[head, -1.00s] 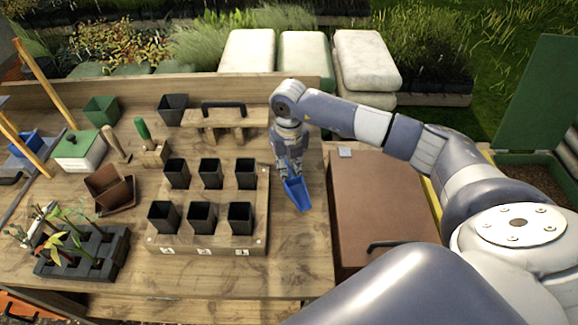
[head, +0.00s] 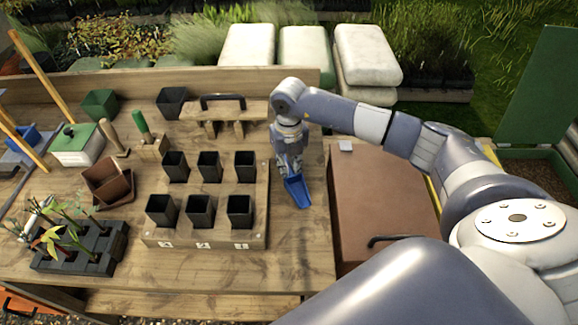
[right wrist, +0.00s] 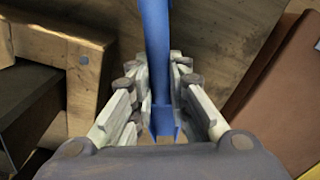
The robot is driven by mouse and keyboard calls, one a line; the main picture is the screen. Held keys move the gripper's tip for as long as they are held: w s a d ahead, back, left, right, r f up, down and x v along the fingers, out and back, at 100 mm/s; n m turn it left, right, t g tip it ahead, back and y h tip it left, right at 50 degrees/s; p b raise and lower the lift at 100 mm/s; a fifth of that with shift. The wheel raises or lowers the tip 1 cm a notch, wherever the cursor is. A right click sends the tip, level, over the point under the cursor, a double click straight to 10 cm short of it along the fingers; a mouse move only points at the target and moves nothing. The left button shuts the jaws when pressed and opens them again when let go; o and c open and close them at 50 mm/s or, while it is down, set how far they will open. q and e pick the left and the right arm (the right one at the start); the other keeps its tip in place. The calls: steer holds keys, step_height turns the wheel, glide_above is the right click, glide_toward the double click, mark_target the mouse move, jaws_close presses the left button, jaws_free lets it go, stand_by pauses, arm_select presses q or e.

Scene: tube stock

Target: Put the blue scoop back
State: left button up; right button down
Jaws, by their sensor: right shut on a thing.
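The blue scoop (head: 297,192) hangs from my right gripper (head: 287,165) in the head view, over the right part of the wooden bench top. Its broad end points down and toward the front. In the right wrist view the scoop (right wrist: 157,50) runs between the two fingers of the right gripper (right wrist: 163,90), which are shut on it. Whether the scoop's lower tip touches the bench I cannot tell. My left gripper is out of view.
A wooden block (head: 250,237) with several black pots stands left of the scoop. A wooden stand with a dark handle (head: 222,105) is behind it. A brown lidded box (head: 380,200) is to the right. Bare bench (head: 300,245) lies in front of the scoop.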

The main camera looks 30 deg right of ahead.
steer(key=shift+f, duration=0.25)
steer(key=c, duration=1.5)
jaws_free()
steer(key=shift+o, duration=0.2)
steer(key=shift+r, duration=0.15)
step_height(320, 180, up, 12)
